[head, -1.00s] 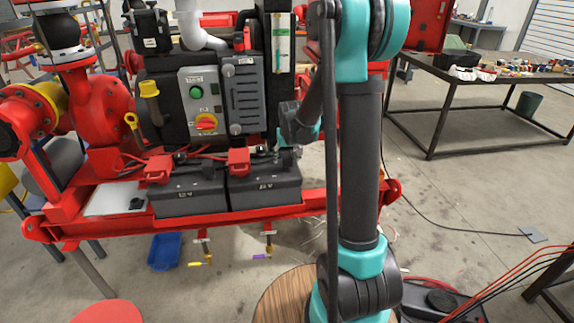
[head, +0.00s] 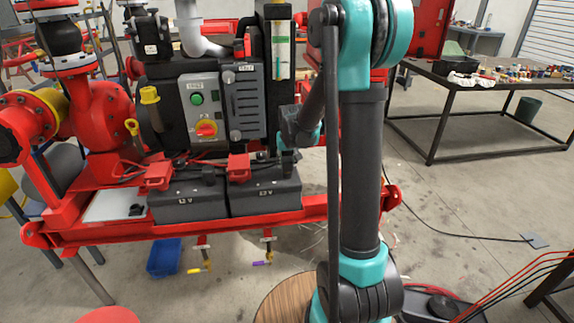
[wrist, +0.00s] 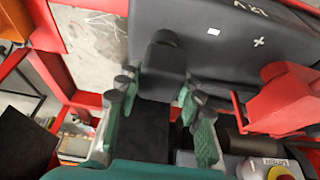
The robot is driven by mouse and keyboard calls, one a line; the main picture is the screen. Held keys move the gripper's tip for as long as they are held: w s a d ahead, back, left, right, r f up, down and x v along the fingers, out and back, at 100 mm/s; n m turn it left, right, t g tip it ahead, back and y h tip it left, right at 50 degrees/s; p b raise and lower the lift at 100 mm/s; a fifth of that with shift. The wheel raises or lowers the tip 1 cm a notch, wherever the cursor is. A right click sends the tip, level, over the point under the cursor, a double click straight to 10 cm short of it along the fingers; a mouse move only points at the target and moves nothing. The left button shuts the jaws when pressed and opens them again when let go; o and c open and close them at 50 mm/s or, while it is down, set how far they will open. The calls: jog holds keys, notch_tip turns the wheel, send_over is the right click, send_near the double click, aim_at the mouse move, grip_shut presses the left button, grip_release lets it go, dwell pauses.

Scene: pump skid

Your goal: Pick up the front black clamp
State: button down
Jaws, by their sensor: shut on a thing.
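The black clamp (wrist: 163,66) is at the end of the right-hand black battery (head: 264,193), close to its top. In the wrist view the clamp lies between the green-padded fingers of my gripper (wrist: 160,105), which are shut on it. It appears still at the battery's top; I cannot tell whether it is lifted. In the head view my gripper (head: 288,160) is at the battery's right end, and the clamp there is hidden or too small to tell.
A red clamp (head: 238,167) sits on the same battery, and another red clamp (head: 157,176) on the left battery (head: 188,200). The grey control panel (head: 203,110) stands behind. The red skid rail (head: 220,224) runs in front.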

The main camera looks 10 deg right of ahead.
aim_at(287, 159)
notch_tip(287, 159, up, 19)
dwell(0.4)
jog(key=shift+s, duration=0.15)
